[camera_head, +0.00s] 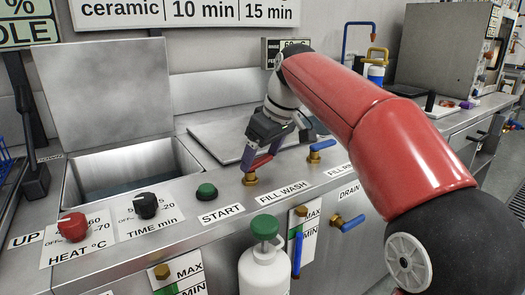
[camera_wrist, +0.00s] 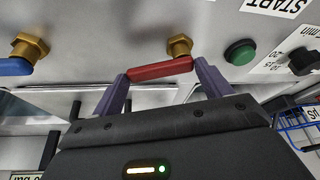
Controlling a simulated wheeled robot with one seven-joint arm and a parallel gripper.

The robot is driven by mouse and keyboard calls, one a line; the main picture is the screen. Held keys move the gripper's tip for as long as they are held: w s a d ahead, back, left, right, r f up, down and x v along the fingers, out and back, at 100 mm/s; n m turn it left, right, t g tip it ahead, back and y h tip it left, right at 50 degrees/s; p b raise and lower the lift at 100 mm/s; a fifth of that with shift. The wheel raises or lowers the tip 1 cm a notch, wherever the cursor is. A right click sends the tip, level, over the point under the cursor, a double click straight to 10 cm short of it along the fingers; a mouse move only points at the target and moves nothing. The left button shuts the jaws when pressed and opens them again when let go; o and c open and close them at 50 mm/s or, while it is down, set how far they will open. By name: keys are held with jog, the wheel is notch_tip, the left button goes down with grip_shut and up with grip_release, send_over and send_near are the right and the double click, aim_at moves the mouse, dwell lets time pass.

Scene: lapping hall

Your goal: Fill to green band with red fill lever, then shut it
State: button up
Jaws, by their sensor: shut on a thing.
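The red fill lever (camera_head: 262,161) sits on a brass valve (camera_head: 250,179) above the FILL WASH label, on the sloped steel panel. It also shows in the wrist view (camera_wrist: 160,69), with its brass nut (camera_wrist: 180,46) behind one end. My gripper (camera_head: 270,150) is shut on the red lever. In the wrist view its two purple fingers (camera_wrist: 163,78) stand at either end of the lever. A MAX/MIN gauge (camera_head: 305,222) is on the front face below. A second gauge (camera_head: 181,278) at lower left shows some green. The fill level cannot be read.
A blue FILL RINSE lever (camera_head: 321,146) is right of the gripper. Another blue lever (camera_head: 351,222) is below DRAIN. A green START button (camera_head: 206,191) and red HEAT knob (camera_head: 73,226) are left. A white bottle (camera_head: 264,268) stands in front. The tank (camera_head: 130,167) is open.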

jog(key=o, duration=1.4)
jog(key=shift+p+v, duration=0.85)
jog(key=shift+v, duration=3.05)
